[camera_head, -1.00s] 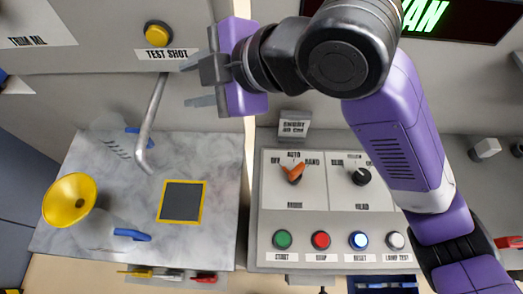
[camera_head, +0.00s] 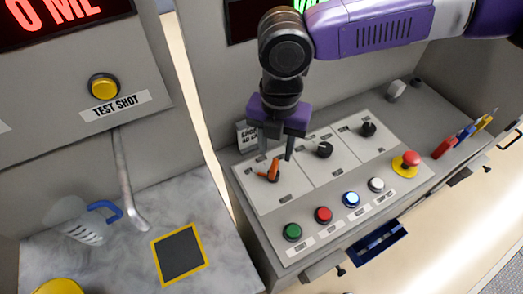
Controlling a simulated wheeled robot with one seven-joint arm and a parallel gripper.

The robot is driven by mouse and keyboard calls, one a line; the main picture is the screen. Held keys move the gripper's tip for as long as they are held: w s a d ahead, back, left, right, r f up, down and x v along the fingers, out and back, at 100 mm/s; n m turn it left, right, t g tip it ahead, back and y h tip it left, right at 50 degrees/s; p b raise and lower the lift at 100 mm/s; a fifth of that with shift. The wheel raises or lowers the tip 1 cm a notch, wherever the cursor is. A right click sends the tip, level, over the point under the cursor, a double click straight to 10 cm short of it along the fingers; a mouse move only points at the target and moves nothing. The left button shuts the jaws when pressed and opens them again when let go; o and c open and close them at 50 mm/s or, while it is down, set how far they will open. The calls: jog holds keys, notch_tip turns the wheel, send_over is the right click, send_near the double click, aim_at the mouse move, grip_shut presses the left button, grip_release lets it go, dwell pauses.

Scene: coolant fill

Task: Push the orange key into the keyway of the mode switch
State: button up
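The orange key (camera_head: 274,166) stands up at the mode switch, on the left panel of the grey console. The dark base of the mode switch (camera_head: 267,175) shows below it; how deep the key sits in the keyway cannot be told. My gripper (camera_head: 276,157) points down over this panel, its two dark fingers apart. The fingertips are close to the key's top, one on each side of it in the picture. Whether they touch the key cannot be told.
Black knobs (camera_head: 324,149) and (camera_head: 368,129) stand right of the mode switch. Green (camera_head: 292,232), red (camera_head: 323,214), blue (camera_head: 351,199) and white (camera_head: 376,184) buttons line the front. A red emergency button (camera_head: 411,158) is at the right. A jug (camera_head: 80,218) stands on the marble slab.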

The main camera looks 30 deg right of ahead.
aim_at(274, 165)
jog(key=shift+f+p, duration=0.3)
jog(key=shift+f, duration=3.45)
jog(key=c, duration=0.8)
grip_shut()
jog(key=o, duration=0.8)
grip_release()
notch_tip(274, 165, up, 8)
jog(key=shift+f+b, duration=0.1)
jog(key=shift+b, duration=0.2)
